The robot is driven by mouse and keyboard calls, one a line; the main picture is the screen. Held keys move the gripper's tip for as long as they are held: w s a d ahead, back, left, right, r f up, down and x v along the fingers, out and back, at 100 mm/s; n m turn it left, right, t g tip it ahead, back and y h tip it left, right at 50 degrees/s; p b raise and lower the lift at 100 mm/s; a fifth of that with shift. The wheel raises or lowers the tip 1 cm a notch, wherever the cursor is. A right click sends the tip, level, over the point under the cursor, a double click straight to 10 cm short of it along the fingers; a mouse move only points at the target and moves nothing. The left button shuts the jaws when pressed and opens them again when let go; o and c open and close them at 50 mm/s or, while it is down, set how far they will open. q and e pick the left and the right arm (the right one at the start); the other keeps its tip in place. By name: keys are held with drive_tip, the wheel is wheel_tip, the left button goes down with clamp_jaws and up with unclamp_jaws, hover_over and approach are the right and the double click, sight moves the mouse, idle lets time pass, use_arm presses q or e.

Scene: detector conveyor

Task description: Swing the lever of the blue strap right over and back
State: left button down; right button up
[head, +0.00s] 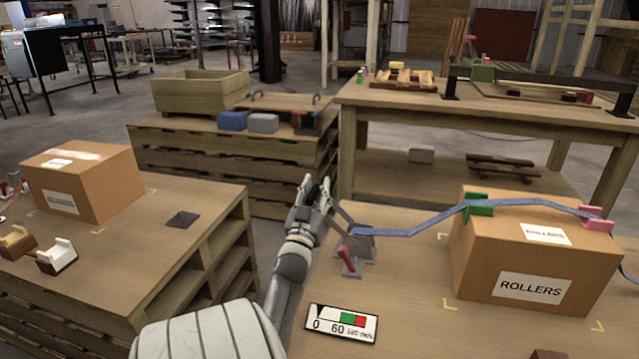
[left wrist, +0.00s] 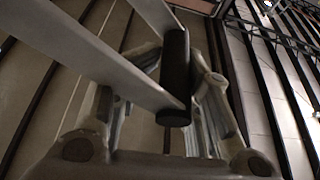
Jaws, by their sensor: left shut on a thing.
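The blue strap (head: 405,228) runs from a grey ratchet (head: 358,247) up over the ROLLERS box (head: 540,248), across green and pink corner pieces. The ratchet has a small red part (head: 346,258). Its grey lever (head: 342,216) slants up and left toward my left gripper (head: 316,190). In the left wrist view, the lever shows as two grey side plates (left wrist: 85,58) joined by a dark round handle (left wrist: 174,80). The fingers of my left gripper are closed around this handle. My right gripper is in neither view.
A gauge card (head: 341,323) marked 0 and 60 lies in front of the ratchet. Another pallet table (head: 130,262) with a box (head: 82,180) stands at left, beyond a gap. A wooden workbench (head: 480,118) stands behind.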

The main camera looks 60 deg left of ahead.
use_arm(q)
drive_tip(key=shift+a+f, duration=0.1)
drive_tip(key=shift+f, duration=0.2)
drive_tip(key=c, duration=1.4)
unclamp_jaws()
drive_tip(key=shift+o, duration=0.4)
drive_tip(key=shift+w+a+f, duration=0.15)
drive_tip(key=v, duration=1.2)
